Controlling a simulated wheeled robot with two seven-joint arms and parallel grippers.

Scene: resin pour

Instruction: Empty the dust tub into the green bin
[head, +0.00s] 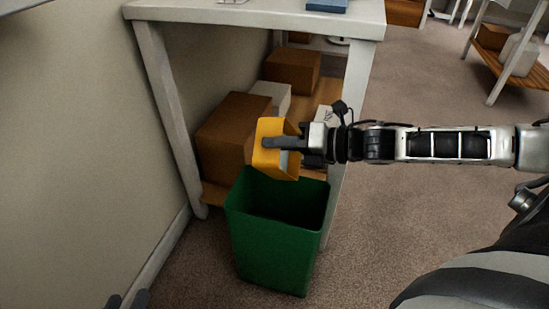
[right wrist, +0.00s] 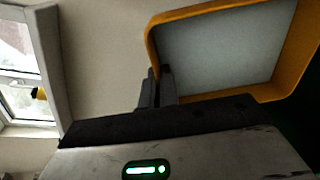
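The yellow dust tub (head: 268,158) is held tilted above the green bin (head: 275,245), over its back part. My right gripper (head: 280,143) is shut on the tub's wall. The right wrist view shows the tub (right wrist: 222,10) close up, with its yellow rim and a plain grey area inside; I cannot tell whether that grey is dust or the tub's floor. The bin stands upright on the carpet with its top open; its inside is dark. My left gripper (head: 127,301) shows only its dark fingertips at the bottom edge, set apart and empty.
A white table (head: 255,12) stands behind the bin, its front leg (head: 352,95) close to the bin and my right arm. Brown boxes (head: 235,130) sit on its lower wooden shelf.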

